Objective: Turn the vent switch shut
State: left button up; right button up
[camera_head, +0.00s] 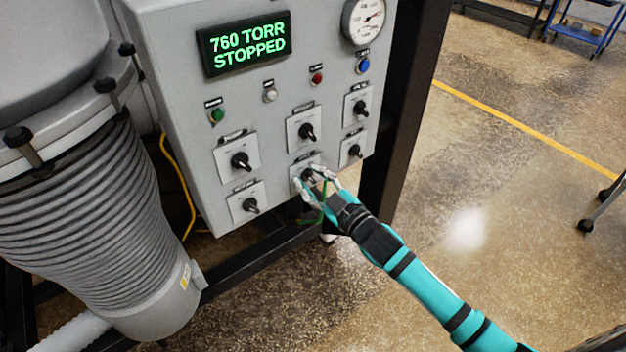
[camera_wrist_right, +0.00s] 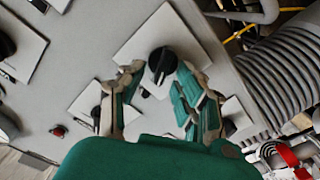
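My right gripper (camera_head: 309,178) is at the lower middle rotary switch (camera_head: 307,174) on the grey control panel. In the right wrist view, this switch's round black knob (camera_wrist_right: 162,61) sits on a white square plate (camera_wrist_right: 145,38). The two fingertips of the right gripper (camera_wrist_right: 158,72) are spread on either side of the knob, with a small gap at the left finger; contact at the right finger cannot be told. The switch labels are too small to read, so I cannot tell which is the vent switch. My left gripper is in neither view.
Other black rotary switches surround it, including the lower left one (camera_head: 250,205) and lower right one (camera_head: 354,150). The display (camera_head: 246,44) reads "760 TORR STOPPED". A gauge (camera_head: 364,20) is top right. A ribbed grey hose (camera_head: 95,225) stands left; open floor lies right.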

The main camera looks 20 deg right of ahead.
jog(key=shift+s, duration=0.1)
jog(key=v, duration=1.2)
